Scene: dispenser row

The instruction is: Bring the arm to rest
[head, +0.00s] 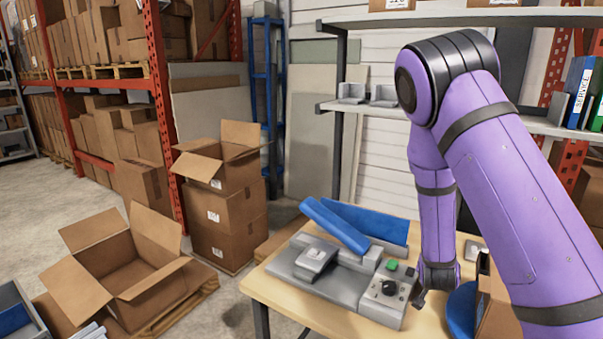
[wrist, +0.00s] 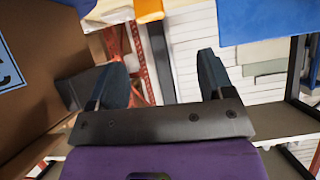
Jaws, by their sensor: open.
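My purple arm (head: 500,180) is bent, its upper link high in front of the shelves and its forearm hanging down over the right part of the table. My gripper (wrist: 162,78) shows its two dark fingers spread apart in the wrist view, with nothing between them. In the head view it is a small dark shape low over the table, just right of the grey device's control box (head: 385,295), and partly hard to make out. I cannot tell whether it touches anything there.
The wooden table (head: 425,325) holds a grey device with blue panels (head: 335,225). A blue round object (head: 462,311) and cardboard stand close right of my gripper. A cardboard surface (wrist: 40,75) fills the wrist view's left.

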